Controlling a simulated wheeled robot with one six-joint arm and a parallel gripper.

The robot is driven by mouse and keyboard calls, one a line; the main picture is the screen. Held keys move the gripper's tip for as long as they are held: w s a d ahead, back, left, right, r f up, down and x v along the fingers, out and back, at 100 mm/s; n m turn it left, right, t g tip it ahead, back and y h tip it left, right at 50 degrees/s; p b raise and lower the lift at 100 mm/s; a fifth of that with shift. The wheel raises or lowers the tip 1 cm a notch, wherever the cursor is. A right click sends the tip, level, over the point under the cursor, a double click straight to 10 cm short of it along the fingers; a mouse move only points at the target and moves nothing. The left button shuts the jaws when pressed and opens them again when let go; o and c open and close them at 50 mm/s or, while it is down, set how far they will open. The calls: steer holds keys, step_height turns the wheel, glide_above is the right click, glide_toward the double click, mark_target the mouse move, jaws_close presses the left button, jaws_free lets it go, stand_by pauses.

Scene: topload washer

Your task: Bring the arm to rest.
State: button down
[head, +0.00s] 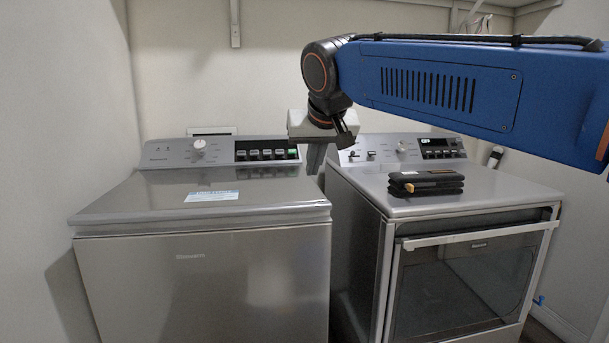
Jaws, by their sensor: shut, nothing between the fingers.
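My gripper (317,158) hangs at the end of my blue arm, pointing down in front of the gap between the two machines. It is shut with nothing visible in it. In the picture its tip lies by the right end of the washer's control panel; I cannot tell if it touches anything. The topload washer (190,270) stands on the left with its lid (130,200) down. Its panel has a round knob (199,146), a row of buttons and one green-lit button (292,153). My arm reaches in from the right edge.
A front-door dryer (460,285) stands to the right of the washer, its door shut. A folded dark item (426,184) lies on its top, below my arm. A narrow gap separates the machines. Walls close in at the left and back, with a shelf (430,3) above.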

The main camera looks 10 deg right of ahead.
steer(key=s+d+f+g, duration=0.1)
steer(key=s+d+f, duration=0.3)
steer(key=s+f, duration=0.5)
steer(key=s+d+f+g, duration=0.1)
steer(key=s+d+f, duration=0.3)
steer(key=s+f, duration=0.4)
steer(key=s+d+f+g, duration=0.1)
steer(key=s+d+f, duration=0.3)
steer(key=s+f, duration=0.5)
step_height(320, 180, down, 6)
steer(key=shift+s+f, duration=0.2)
steer(key=shift+s, duration=0.1)
